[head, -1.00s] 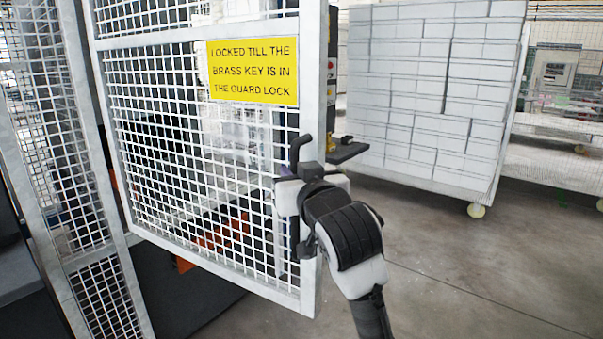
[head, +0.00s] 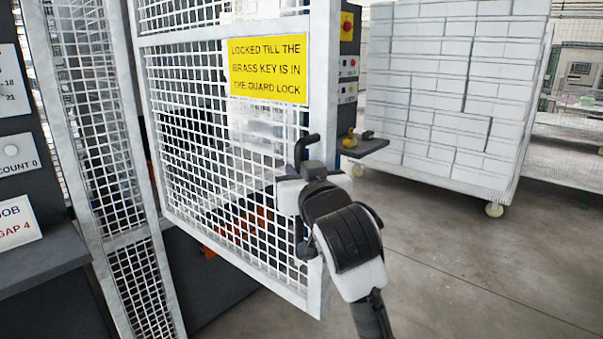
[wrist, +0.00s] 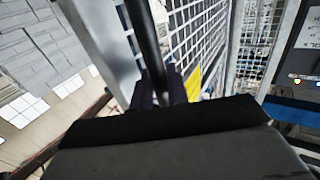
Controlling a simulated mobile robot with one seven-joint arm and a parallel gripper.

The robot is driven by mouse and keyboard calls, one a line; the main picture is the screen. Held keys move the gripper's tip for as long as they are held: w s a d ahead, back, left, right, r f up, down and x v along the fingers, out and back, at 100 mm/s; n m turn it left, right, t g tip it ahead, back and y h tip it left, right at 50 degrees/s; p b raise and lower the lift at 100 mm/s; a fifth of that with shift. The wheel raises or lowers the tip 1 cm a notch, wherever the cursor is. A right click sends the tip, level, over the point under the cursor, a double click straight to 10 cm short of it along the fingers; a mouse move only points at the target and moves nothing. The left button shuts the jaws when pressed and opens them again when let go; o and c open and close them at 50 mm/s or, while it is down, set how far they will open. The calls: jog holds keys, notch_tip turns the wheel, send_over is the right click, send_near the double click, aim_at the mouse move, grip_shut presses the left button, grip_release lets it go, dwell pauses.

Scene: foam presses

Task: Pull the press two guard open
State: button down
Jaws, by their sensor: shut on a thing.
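The press two guard (head: 318,215) is a white-framed mesh door on the left of the head view, with a yellow sign (head: 268,70) about a brass key. It appears swung out toward me at an angle, its free edge on the right. Its black handle (head: 307,142) is on that free edge and shows as a dark bar (wrist: 143,35) in the wrist view. My gripper (head: 298,172) is shut on the handle. Its dark fingers (wrist: 158,90) close around the bar in the wrist view. My wrist hides part of the handle and edge.
A control post (head: 347,70) with buttons and a small dark shelf (head: 365,149) stands behind the guard's free edge. A wheeled cart of pale blocks (head: 455,90) is at the back right. A fixed mesh panel (head: 95,130) stands left. The floor (head: 480,270) at right is clear.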

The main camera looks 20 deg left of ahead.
jog(key=shift+a, duration=0.1)
jog(key=c, duration=1.4)
grip_release()
jog(key=shift+c, duration=0.2)
jog(key=shift+s, duration=0.1)
jog(key=b+v, duration=0.4)
jog(key=v, duration=0.9)
jog(key=shift+s+d+b, duration=0.25)
jog(key=shift+d+b, duration=0.05)
jog(key=shift+b, duration=0.05)
jog(key=shift+a, duration=0.1)
